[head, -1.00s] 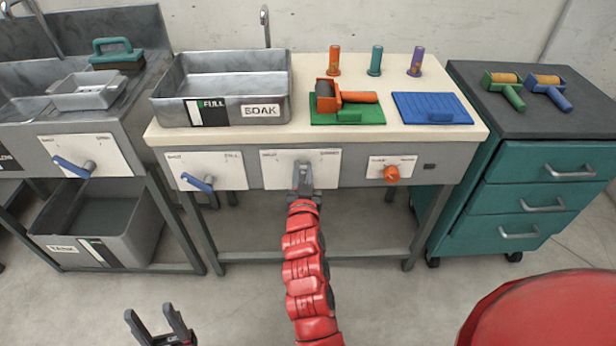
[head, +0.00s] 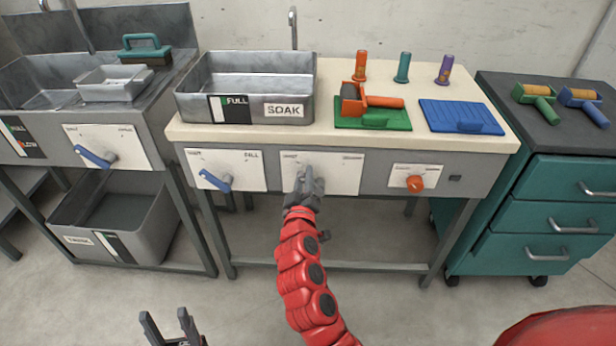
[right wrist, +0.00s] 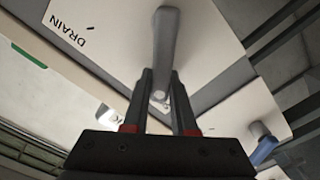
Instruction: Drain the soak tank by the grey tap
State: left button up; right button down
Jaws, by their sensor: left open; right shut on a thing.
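The soak tank (head: 290,122) is the grey metal basin on the bench, with a SOAK label and a gauge (head: 237,109) marked FULL. Below it, the middle white panel (head: 345,176) carries the grey tap. In the right wrist view the grey tap's lever (right wrist: 165,45) runs between my two fingers, near a DRAIN label. My right gripper (head: 305,182) is shut on this lever, seen at the left of the panel in the head view, where it hides most of the tap. My left gripper (head: 170,325) is open and empty, low in front of the bench.
A blue-handled tap (head: 215,181) is left of the grey tap, and an orange knob (head: 415,183) is right. A teal drawer cabinet (head: 560,215) is at the right, a sink with a grey bin (head: 140,210) below at the left.

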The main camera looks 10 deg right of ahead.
jog(key=shift+a+f+n, duration=0.15)
jog(key=shift+f+n, duration=0.05)
jog(key=shift+n, duration=0.2)
jog(key=c, duration=0.7)
grip_release()
jog(key=v, duration=1.7)
jog(key=shift+s+r, duration=0.15)
jog(key=shift+s, duration=0.05)
